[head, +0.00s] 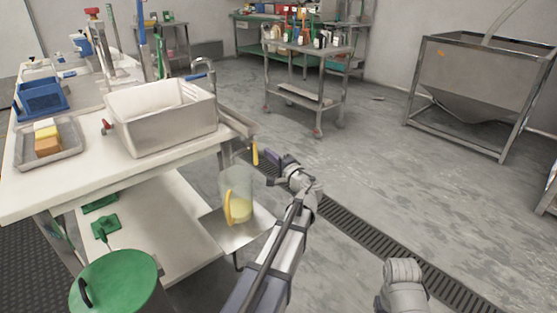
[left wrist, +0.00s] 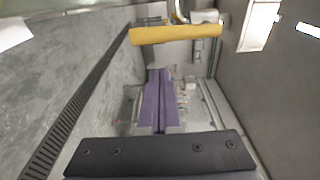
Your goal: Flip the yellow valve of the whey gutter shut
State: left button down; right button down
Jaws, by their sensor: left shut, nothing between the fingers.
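The yellow valve handle (head: 255,154) hangs roughly upright below the end of the metal whey gutter (head: 236,124), at the table's right edge. In the left wrist view the yellow handle (left wrist: 176,35) lies across the picture just past my fingertips. My left gripper (head: 271,159) is just right of the handle, its purple fingers pointing at it. The fingers are shut with nothing between them, as the left wrist view (left wrist: 158,72) also shows. I cannot tell whether they touch the handle. My right gripper is not in view; only part of my right arm shows at the bottom.
A clear jug (head: 236,184) with pale yellow liquid stands on a small metal shelf (head: 222,236) below the valve. A steel basin (head: 160,118) stands on the white table (head: 70,185). A green-lidded bin (head: 125,275) is at the front.

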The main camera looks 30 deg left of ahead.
pick_arm(q)
jog(key=shift+s+a, duration=0.2)
jog(key=shift+s, duration=1.45)
jog(key=shift+s+a+m, duration=0.15)
jog(key=shift+s+m, duration=0.25)
jog(key=shift+m, duration=0.6)
jog(key=s+m+p, duration=0.1)
jog(key=m, duration=0.2)
jog(key=s+a+r+m+g+p, duration=0.1)
jog(key=s+m, duration=0.1)
jog(key=m, duration=0.1)
jog(key=s+m+p, duration=0.1)
jog(key=m+p, duration=0.1)
jog(key=m, duration=0.1)
jog(key=shift+s+a+r+m+g+h, duration=0.2)
jog(key=shift+a+r+m+g+h, duration=0.1)
jog(key=shift+a+m+g, duration=0.1)
jog(key=m, duration=0.1)
jog(key=s+r+m+p, duration=0.1)
jog(key=m+p, duration=0.1)
jog(key=shift+s+a+r+m+g, duration=0.15)
jog(key=shift+a+r+m+g, duration=0.15)
jog(key=shift+r+m+g, duration=0.1)
jog(key=shift+r+p, duration=0.1)
jog(key=shift+p, duration=0.2)
